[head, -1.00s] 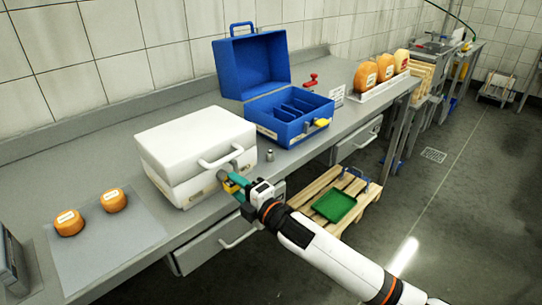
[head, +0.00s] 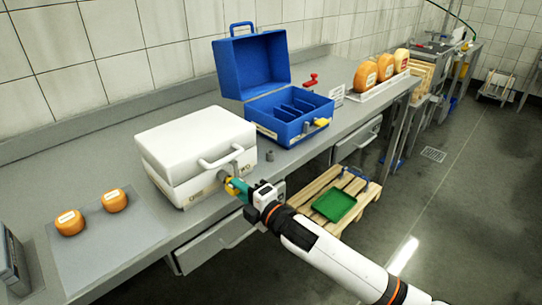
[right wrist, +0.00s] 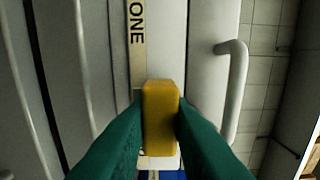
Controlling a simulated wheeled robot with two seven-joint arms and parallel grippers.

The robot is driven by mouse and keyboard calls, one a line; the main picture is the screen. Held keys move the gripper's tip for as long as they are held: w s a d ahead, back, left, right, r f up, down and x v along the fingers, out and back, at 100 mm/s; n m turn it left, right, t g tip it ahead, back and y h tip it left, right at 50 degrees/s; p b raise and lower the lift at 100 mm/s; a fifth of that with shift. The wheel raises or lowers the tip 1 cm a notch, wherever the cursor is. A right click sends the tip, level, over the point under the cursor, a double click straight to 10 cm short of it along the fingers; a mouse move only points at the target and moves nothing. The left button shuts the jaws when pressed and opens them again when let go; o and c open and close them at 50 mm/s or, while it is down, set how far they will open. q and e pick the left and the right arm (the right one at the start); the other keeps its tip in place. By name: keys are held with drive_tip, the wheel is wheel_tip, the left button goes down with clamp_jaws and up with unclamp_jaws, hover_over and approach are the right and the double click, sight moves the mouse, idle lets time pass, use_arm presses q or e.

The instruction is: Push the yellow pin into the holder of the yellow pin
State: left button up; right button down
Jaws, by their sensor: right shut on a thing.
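My right gripper (head: 235,187) is at the front of the white case (head: 181,148), near its right corner. Its green fingers are shut on a yellow pin (head: 230,185), which shows as a yellow block (right wrist: 160,117) between the fingertips in the right wrist view. A small grey fitting (head: 224,175) on the case front is right by the pin, probably its holder. How far the pin sits in it cannot be told. The left gripper is not in view.
An open blue case (head: 283,118) with another yellow piece (head: 322,122) at its front stands to the right. A small grey cylinder (head: 270,155) stands between the cases on the counter. A pallet with a green tray (head: 334,205) is below.

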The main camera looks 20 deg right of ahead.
drive_tip(key=shift+s+d, duration=0.15)
drive_tip(key=shift+s, duration=0.2)
drive_tip(key=shift+s, duration=0.1)
drive_tip(key=shift+p+v, duration=0.5)
drive_tip(key=shift+v, duration=1.25)
drive_tip(key=shift+p+v, duration=0.45)
drive_tip(key=shift+v, duration=1.1)
drive_tip(key=shift+r, duration=0.1)
